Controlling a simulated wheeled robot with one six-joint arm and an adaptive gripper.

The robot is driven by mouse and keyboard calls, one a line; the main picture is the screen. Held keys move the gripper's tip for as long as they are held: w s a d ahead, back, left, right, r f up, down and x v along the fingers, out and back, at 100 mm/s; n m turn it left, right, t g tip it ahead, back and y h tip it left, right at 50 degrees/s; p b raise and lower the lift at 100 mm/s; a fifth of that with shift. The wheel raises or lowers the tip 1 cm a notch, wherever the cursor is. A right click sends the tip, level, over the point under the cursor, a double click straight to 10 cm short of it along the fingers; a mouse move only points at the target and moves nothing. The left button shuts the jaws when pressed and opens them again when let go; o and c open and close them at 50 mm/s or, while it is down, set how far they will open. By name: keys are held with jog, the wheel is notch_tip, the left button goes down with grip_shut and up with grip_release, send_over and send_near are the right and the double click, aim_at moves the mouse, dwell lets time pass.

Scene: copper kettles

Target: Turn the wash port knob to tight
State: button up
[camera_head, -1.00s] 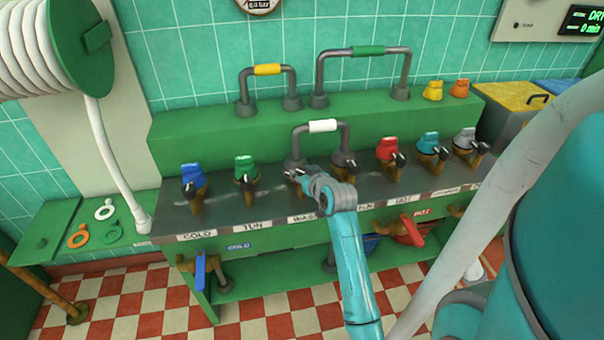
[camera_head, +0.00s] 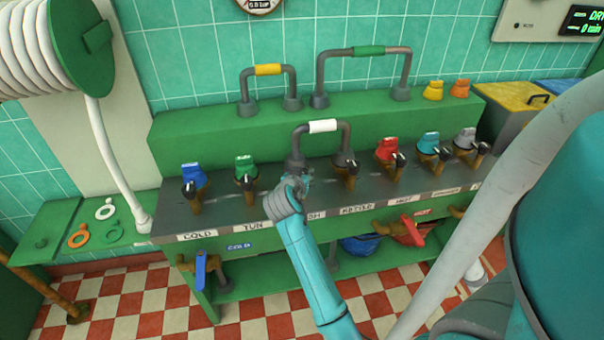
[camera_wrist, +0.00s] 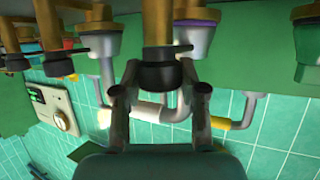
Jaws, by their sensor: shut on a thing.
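The wash port stands in the row of ports on the grey metal top (camera_head: 225,210), behind a white label (camera_head: 316,215) whose visible end reads "SH". My gripper (camera_head: 299,183) covers most of that port in the head view. In the wrist view, the port's black knob (camera_wrist: 146,76) sits on a brass stem between my gripper's two fingers (camera_wrist: 158,95). The fingers are shut on the knob, one at each side. A small metal lever sticks out near the right finger. Any tight mark on the port is hidden or too small to read.
A green-capped port (camera_head: 245,172) stands to the left and a red-capped port (camera_head: 388,150) to the right. A grey pipe with a white sleeve (camera_head: 322,126) arches close behind my gripper. A blue-handled valve (camera_head: 201,270) hangs below the front edge.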

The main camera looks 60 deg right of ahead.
jog(key=shift+m+g+h, duration=0.3)
jog(key=shift+m+g, duration=0.9)
jog(key=shift+g, duration=0.5)
jog(key=o, duration=1.2)
jog(key=shift+c, duration=0.2)
jog(key=v, duration=1.2)
